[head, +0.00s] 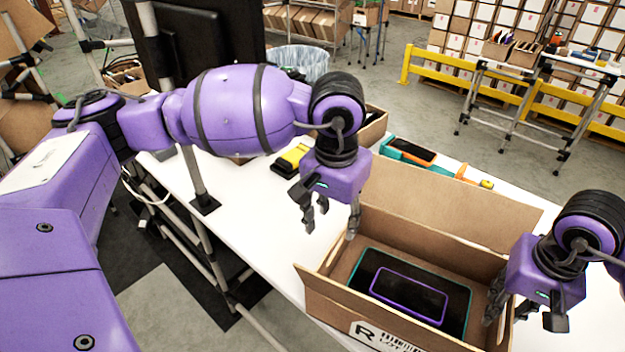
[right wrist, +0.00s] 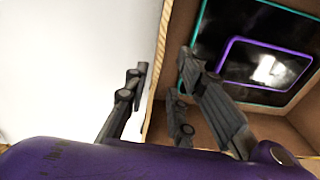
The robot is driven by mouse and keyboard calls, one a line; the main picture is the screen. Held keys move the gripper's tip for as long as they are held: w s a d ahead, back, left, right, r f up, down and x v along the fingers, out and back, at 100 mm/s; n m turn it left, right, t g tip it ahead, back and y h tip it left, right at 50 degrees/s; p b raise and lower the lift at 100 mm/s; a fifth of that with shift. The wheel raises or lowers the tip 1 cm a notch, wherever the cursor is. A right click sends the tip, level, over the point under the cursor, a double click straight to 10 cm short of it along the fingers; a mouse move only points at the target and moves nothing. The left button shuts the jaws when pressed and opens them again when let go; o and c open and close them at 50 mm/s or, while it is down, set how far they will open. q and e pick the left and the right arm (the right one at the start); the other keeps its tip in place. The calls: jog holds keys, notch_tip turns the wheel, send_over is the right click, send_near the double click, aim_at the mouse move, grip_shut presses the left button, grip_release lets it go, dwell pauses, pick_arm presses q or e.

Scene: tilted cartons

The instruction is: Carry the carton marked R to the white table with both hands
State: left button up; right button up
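The carton marked R (head: 398,342) is an open brown box on a white table (head: 235,225), its label on the near side and its long back flap raised. Inside lie dark flat devices with teal and purple edging (head: 408,296); they also show in the right wrist view (right wrist: 262,62). My left gripper (head: 330,217) is open and empty above the carton's left end. My right gripper (head: 525,308) is open at the right end.
Behind the carton on the table are a teal and orange item (head: 410,152), a yellow and black item (head: 290,158) and another open carton (head: 372,125). A dark monitor back (head: 200,45) stands at the left. Beyond the table are grey floor and a yellow rail (head: 500,90).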

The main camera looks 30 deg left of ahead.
notch_tip(320, 180, up, 8)
jog(key=shift+s, duration=0.3)
dwell(0.4)
